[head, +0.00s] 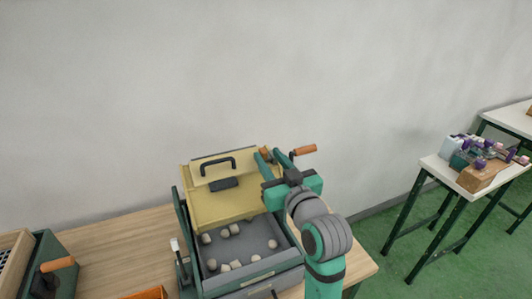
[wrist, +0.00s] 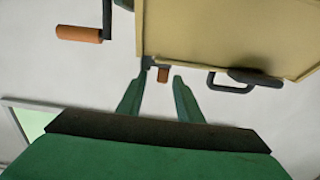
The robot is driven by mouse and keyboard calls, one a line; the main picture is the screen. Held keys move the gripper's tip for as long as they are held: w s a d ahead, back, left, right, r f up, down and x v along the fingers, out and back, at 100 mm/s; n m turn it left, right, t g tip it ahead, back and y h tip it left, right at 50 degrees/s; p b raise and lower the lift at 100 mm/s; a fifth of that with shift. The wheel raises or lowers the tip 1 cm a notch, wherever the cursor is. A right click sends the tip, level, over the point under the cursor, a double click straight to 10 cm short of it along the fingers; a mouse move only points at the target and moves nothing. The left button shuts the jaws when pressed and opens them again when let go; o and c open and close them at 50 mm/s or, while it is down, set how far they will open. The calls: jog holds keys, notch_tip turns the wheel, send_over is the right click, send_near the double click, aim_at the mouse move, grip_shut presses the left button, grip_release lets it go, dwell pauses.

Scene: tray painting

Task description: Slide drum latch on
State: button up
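The machine has a yellow drum lid (head: 208,200) with a black handle, standing up over a grey tray. A small latch with a short orange-brown knob (wrist: 163,75) sits at the lid's edge in the wrist view; its knob also shows in the head view (head: 266,153). My gripper (head: 269,153) is at the lid's upper right corner. In the wrist view my gripper (wrist: 158,78) is open, with one green finger on each side of the knob. I cannot tell whether either finger touches it. Whether the latch is on or off is unclear.
A crank with an orange handle (head: 305,149) stands close to the right of my gripper. The grey tray (head: 245,285) holds several pale round pieces. A wooden table (head: 125,240) is under the machine. A side table (head: 440,170) with small items stands at right.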

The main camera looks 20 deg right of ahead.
jog(key=s, duration=0.7)
jog(key=shift+d, duration=0.4)
jog(key=shift+s, duration=0.1)
